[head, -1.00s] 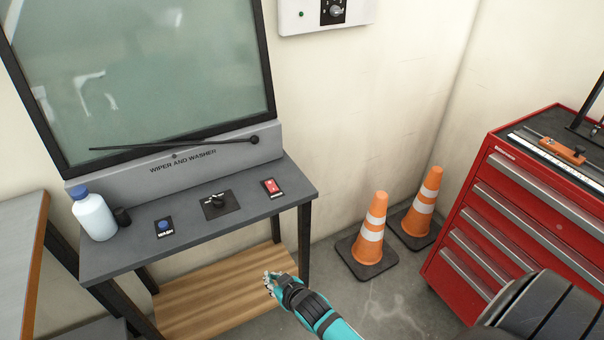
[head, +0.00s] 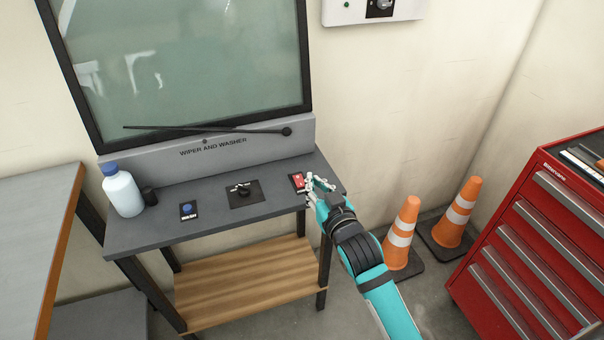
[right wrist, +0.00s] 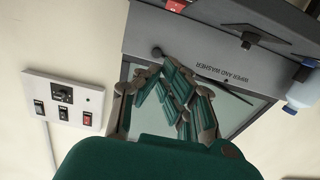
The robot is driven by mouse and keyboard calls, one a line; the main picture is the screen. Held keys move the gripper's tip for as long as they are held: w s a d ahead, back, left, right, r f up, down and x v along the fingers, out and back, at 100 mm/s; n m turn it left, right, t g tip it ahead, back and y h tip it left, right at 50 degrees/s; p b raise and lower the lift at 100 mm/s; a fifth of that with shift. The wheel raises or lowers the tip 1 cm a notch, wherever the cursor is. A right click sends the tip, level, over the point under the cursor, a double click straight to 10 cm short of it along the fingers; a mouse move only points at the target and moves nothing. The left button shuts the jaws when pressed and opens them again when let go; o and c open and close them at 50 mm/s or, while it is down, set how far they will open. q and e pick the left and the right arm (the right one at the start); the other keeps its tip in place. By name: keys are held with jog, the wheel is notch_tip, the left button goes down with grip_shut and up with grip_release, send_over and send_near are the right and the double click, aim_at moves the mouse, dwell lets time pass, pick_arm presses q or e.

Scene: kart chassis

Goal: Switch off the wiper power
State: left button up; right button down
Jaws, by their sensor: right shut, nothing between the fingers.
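A red rocker switch (head: 297,182) sits on a dark plate at the right end of the grey wiper and washer bench top (head: 225,225). Its lettering is too small to read. It also shows at the top edge of the right wrist view (right wrist: 175,5). My right gripper (head: 319,186) is shut and empty, just right of the red switch and partly overlapping its plate in the head view. I cannot tell whether it touches. The wiper arm (head: 220,130) rests across the bottom of the glass panel (head: 185,75). My left gripper is out of view.
A black knob (head: 243,191), blue washer button (head: 187,209) and white bottle (head: 122,191) are on the bench. A wall panel (right wrist: 65,100) carries a dial and several switches. Orange cones (head: 403,232) and a red tool cabinet (head: 540,240) stand right.

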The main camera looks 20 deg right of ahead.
send_over(301, 183)
jog(key=shift+f, duration=0.8)
notch_tip(301, 183, down, 2)
jog(key=shift+f, duration=0.85)
